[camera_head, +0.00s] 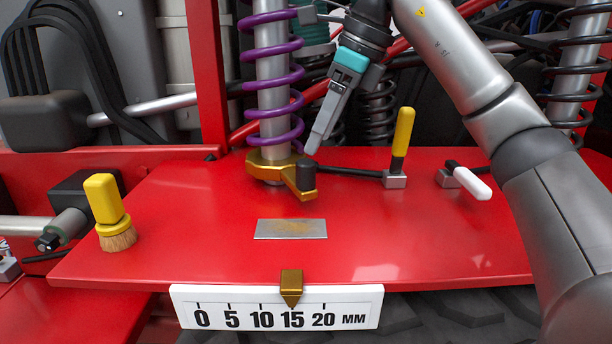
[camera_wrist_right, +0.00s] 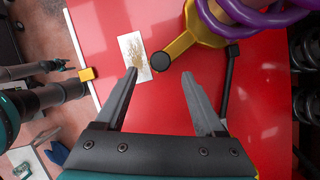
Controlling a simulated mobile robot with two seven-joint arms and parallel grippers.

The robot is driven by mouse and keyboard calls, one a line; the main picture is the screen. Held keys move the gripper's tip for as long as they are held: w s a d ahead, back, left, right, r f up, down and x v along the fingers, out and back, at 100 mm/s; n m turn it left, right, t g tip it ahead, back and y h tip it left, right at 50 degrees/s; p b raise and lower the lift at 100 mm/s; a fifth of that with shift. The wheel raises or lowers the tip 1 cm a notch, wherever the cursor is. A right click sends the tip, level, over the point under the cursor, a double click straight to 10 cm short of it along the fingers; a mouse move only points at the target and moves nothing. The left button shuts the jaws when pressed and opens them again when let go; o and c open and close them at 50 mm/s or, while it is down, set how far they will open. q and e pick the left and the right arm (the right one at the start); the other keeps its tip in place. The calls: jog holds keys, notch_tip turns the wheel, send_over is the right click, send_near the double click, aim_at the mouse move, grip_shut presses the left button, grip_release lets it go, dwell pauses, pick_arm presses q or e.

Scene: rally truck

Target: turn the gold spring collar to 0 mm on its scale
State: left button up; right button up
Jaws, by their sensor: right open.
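The gold spring collar (camera_head: 268,167) sits on the red plate around the base of the shaft inside the purple spring. Its arm, with a black knob (camera_head: 306,175), points toward the front right. The white scale (camera_head: 277,307) is on the plate's front edge; its gold pointer (camera_head: 291,287) stands at about 15 mm. My right gripper (camera_wrist_right: 159,75) is open and empty, its fingertips spread on either side of the knob in the wrist view; contact cannot be told. Dark and teal parts at that view's left edge look like my left gripper (camera_wrist_right: 62,82); its jaws are unclear.
A yellow-handled brush (camera_head: 106,210) stands on the left. A thin metal plate (camera_head: 290,229) lies in front of the collar. The purple spring (camera_head: 271,75) rises above the collar.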

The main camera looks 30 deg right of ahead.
aim_at(309, 162)
jog(key=x, duration=0.7)
jog(key=shift+w, duration=0.1)
grip_shut()
dwell(0.4)
dwell(0.8)
